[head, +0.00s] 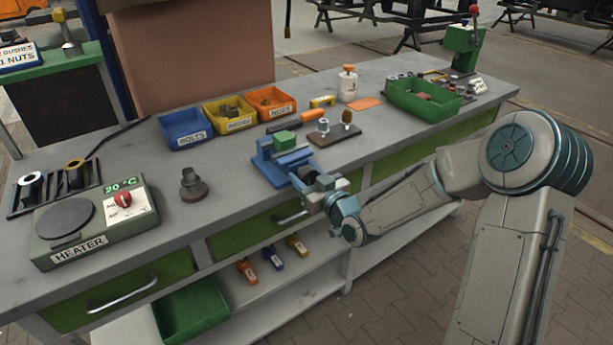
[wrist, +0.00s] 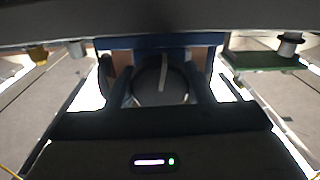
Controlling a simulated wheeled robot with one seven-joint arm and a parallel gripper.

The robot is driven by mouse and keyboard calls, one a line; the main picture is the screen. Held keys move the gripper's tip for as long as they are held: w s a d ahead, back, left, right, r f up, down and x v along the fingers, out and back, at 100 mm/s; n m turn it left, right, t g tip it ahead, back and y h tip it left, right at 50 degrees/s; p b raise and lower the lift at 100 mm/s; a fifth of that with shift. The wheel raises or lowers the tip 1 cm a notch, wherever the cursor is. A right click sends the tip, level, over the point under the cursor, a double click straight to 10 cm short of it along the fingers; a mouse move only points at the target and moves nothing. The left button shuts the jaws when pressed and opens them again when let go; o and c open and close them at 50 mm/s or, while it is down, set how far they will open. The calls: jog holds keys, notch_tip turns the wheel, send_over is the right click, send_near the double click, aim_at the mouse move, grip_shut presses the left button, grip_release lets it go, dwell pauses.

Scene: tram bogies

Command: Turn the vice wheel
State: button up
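The blue vice (head: 268,165) stands near the front edge of the bench, with a green block (head: 285,140) at its jaws. My gripper (head: 312,180) is at the front of the vice and hides most of the vice wheel in the head view. In the wrist view the dark round vice wheel (wrist: 160,88) has a pale stripe that leans slightly from upright. The fingers of my gripper (wrist: 162,90) are apart, one on each side of the wheel. I cannot tell whether they press on its rim.
A heater (head: 95,225) and a dark stepped part (head: 193,187) are to the left. A green tray (head: 410,108) is to the right.

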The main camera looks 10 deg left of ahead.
jog(key=c, duration=0.3)
jog(key=m, duration=0.5)
jog(key=shift+m, duration=0.3)
jog(key=m, duration=0.5)
jog(key=shift+m+p, duration=0.3)
jog(key=shift+m, duration=0.1)
jog(key=shift+m, duration=0.3)
jog(key=o, duration=1)
jog(key=shift+d+f, duration=0.1)
